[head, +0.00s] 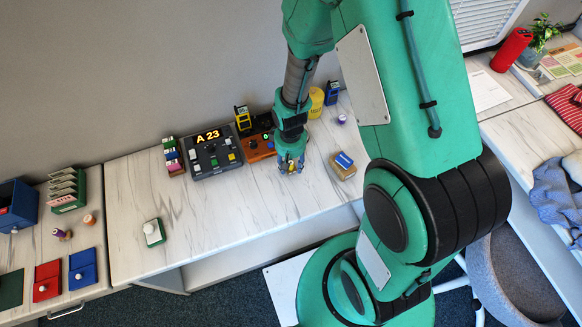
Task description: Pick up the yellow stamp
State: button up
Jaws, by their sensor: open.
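My gripper (290,163) points down over the white marbled desk, in front of an orange-brown device. Its jaws are open. A few small yellow and blue spots show at its fingertips, too small to tell what they are. I cannot clearly make out a yellow stamp; one may be hidden by the fingers. A stamp-like block with a white knob and green base (154,232) stands on the desk's left part.
A black panel reading "A 23" (213,152) and an orange-brown device (258,149) stand behind the gripper. A yellow cylinder (316,102) is behind right. A tan block with a blue top (343,165) lies close right. The desk's middle left is clear.

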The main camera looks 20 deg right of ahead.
aim_at(291, 162)
grip_shut()
jog(key=shift+r, duration=0.15)
jog(key=shift+r, duration=0.6)
notch_tip(291, 162, up, 2)
jog(key=shift+r+p, duration=0.1)
jog(key=shift+p, duration=0.5)
jog(key=s, duration=0.5)
jog(key=s+r+p, duration=0.1)
jog(key=s, duration=0.4)
jog(key=s+p, duration=0.1)
jog(key=s, duration=0.5)
jog(key=shift+d+r, duration=0.15)
